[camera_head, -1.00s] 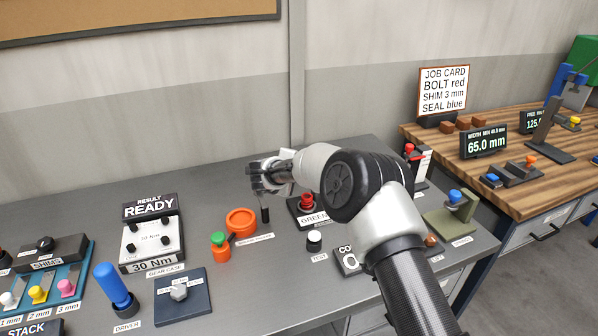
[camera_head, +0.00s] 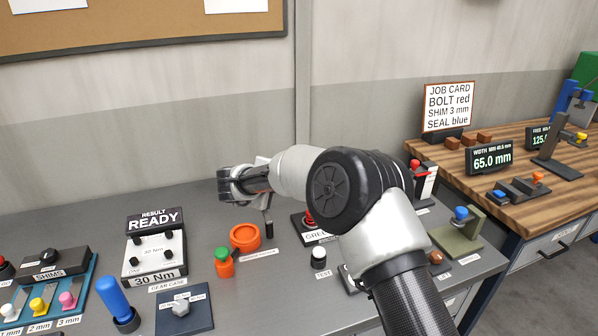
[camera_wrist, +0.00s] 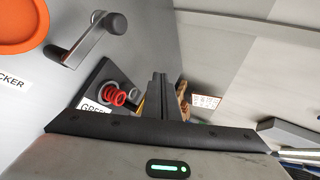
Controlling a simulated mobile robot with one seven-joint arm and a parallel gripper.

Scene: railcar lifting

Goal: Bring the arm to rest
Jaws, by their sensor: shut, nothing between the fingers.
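My gripper (camera_head: 224,184) is held above the back of the grey bench (camera_head: 60,225), fingers pointing left in the head view. In the wrist view its fingers (camera_wrist: 160,95) are together and hold nothing. My arm reaches in from the lower right and hides part of the bench. The gripper is apart from the orange ring-shaped part (camera_head: 245,237), which stands below it in the picture.
Near the arm are a red button on a dark base (camera_head: 309,219), a white-topped button (camera_head: 319,256) and a green-capped orange bottle (camera_head: 223,262). A gear case (camera_head: 154,249) and blue driver (camera_head: 115,299) stand left. A wooden bench (camera_head: 520,202) is at right.

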